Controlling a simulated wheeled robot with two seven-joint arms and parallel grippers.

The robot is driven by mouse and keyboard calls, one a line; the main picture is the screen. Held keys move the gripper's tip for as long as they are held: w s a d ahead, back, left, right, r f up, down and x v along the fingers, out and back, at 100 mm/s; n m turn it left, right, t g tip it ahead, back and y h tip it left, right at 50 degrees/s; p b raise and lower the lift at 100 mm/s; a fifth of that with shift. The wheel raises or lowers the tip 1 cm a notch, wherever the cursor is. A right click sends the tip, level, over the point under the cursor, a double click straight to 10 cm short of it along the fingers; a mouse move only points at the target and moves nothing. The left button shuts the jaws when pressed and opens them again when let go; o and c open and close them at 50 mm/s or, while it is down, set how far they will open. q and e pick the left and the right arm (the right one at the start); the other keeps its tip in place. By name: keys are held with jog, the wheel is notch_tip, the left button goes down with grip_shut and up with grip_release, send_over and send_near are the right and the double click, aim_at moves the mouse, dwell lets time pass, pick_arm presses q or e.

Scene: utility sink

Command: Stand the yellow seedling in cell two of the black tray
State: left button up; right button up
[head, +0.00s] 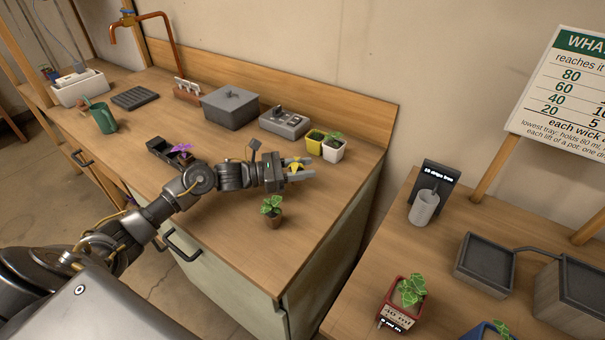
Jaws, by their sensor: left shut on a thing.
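My left gripper (300,170) is shut on the yellow seedling (295,163), whose yellow leaves show between the fingers, above the wooden counter. Its lower part is hidden by the fingers. The black tray (157,145) lies on the counter to the left of the gripper, partly hidden behind my left arm. A purple seedling (181,148) shows at its right part; I cannot tell the cells apart clearly. My right gripper is not in view.
A potted green plant (272,211) stands in front of the gripper. A yellow pot (314,143) and a white pot (333,151) stand behind it. A grey box (230,107), grey caddy (285,122) and green can (104,118) are farther back. The front right counter is clear.

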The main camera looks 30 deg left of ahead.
pick_arm(q)
notch_tip(320, 180, down, 2)
jog(key=shift+f+p, duration=0.1)
jog(key=shift+p, duration=0.25)
jog(key=shift+f, duration=0.1)
jog(key=shift+f, duration=0.1)
jog(key=shift+f+b, duration=0.1)
jog(key=shift+b, duration=0.2)
jog(key=o, duration=1)
